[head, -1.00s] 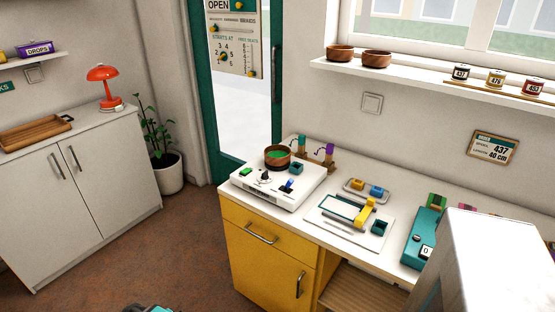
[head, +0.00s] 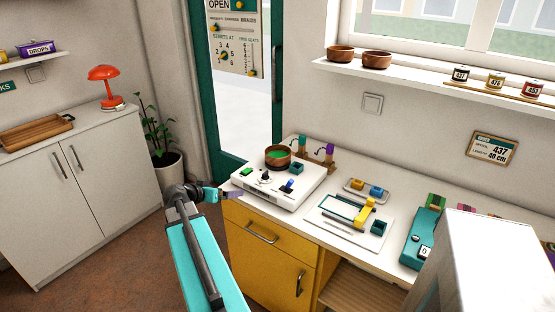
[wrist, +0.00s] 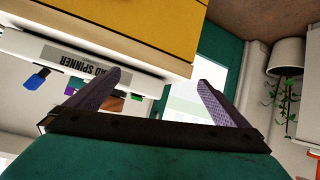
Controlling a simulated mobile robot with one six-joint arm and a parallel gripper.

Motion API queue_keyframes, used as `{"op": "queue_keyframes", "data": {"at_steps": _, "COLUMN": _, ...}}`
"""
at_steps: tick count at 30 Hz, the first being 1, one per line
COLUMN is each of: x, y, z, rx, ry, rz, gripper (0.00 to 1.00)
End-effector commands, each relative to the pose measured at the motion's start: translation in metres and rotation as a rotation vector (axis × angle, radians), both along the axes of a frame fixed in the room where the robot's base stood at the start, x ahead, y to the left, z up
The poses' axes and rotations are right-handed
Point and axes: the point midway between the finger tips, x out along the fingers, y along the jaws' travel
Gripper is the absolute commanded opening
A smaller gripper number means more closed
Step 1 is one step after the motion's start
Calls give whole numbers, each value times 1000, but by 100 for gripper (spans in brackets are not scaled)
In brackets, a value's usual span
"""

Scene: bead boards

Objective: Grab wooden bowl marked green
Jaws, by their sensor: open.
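A wooden bowl with green inside (head: 278,156) sits at the back of the white bead spinner (head: 268,186) on the counter. My gripper (head: 232,194) is left of the spinner's front left corner, apart from the bowl, with nothing between its fingers. In the wrist view my gripper (wrist: 160,82) shows two purple-grey fingers spread wide. That view is turned over, and the spinner's labelled front (wrist: 85,62) is beyond the left finger. A brown patch between the fingers may be the bowl, but I cannot tell.
Two plain wooden bowls (head: 341,54) stand on the window shelf. A teal cup (head: 297,168) and knobs are on the spinner beside the bowl. A rack with teal and purple hooks (head: 318,160) stands just behind. The yellow cabinet (head: 265,245) is below. The floor at left is open.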

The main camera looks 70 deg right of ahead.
Motion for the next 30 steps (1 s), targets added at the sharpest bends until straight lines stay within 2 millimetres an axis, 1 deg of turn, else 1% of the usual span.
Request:
{"op": "queue_keyframes", "data": {"at_steps": 1, "x": -11, "y": -19, "z": 25, "rx": -45, "ry": -32, "rz": -37, "gripper": 100}}
{"op": "queue_keyframes", "data": {"at_steps": 2, "x": -18, "y": -28, "z": 38, "rx": -71, "ry": -49, "rz": -57, "gripper": 100}}
{"op": "queue_keyframes", "data": {"at_steps": 4, "x": -36, "y": -49, "z": 67, "rx": -126, "ry": -87, "rz": -104, "gripper": 100}}
{"op": "queue_keyframes", "data": {"at_steps": 6, "x": -56, "y": -66, "z": 89, "rx": -164, "ry": -112, "rz": -143, "gripper": 100}}
{"op": "queue_keyframes", "data": {"at_steps": 9, "x": -81, "y": -81, "z": 106, "rx": -187, "ry": -124, "rz": -184, "gripper": 100}}
{"op": "queue_keyframes", "data": {"at_steps": 12, "x": -97, "y": -91, "z": 117, "rx": -199, "ry": -130, "rz": -211, "gripper": 100}}
{"op": "queue_keyframes", "data": {"at_steps": 15, "x": -105, "y": -95, "z": 121, "rx": -204, "ry": -132, "rz": -223, "gripper": 100}}
{"op": "queue_keyframes", "data": {"at_steps": 18, "x": -108, "y": -96, "z": 122, "rx": -204, "ry": -133, "rz": -227, "gripper": 100}}
{"op": "queue_keyframes", "data": {"at_steps": 26, "x": -108, "y": -96, "z": 122, "rx": -203, "ry": -132, "rz": -227, "gripper": 100}}
{"op": "queue_keyframes", "data": {"at_steps": 30, "x": -109, "y": -101, "z": 120, "rx": -203, "ry": -132, "rz": -228, "gripper": 100}}
